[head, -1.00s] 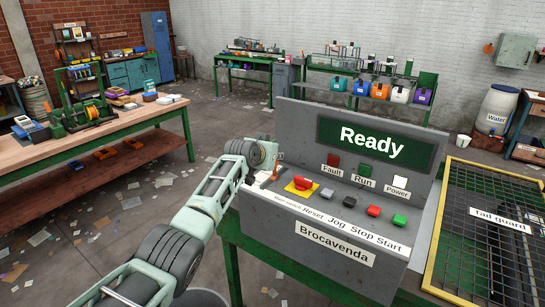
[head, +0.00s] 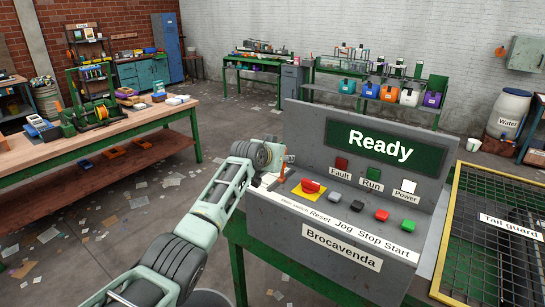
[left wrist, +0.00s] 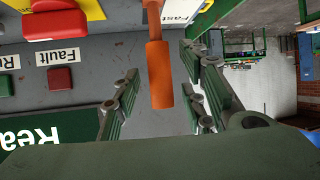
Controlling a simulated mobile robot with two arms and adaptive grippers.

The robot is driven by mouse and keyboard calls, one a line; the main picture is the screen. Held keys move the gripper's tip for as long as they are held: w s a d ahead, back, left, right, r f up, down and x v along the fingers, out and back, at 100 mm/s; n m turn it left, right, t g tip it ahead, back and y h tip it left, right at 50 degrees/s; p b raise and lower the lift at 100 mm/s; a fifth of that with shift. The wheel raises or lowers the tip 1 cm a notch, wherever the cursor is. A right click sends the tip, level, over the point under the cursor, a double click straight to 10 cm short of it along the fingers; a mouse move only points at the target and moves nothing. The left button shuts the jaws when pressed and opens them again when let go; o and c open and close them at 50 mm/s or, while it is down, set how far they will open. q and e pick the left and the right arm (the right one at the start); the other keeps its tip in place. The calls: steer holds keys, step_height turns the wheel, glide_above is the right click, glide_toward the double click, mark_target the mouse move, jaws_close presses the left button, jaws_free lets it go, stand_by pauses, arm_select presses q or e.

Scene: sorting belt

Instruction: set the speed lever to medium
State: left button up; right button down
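A label reading "Fast" (left wrist: 183,10) is by the stem's base; the other speed labels are not legible. In the head view, a little of the orange lever (head: 282,171) shows at the console's left end, just below my left gripper (head: 288,157), which hides part of it. My right gripper is not in view.
The grey console (head: 262,207) has a red knob on a yellow plate (head: 309,187) right of the lever, then several push buttons. Its upright panel (head: 300,125) with a "Ready" display (head: 387,146) stands close behind. A yellow-framed mesh guard (head: 500,215) is at right.

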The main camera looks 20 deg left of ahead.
arm_select(q)
steer(key=v, duration=1)
steer(key=shift+s, duration=0.4)
steer(key=shift+r, duration=0.15)
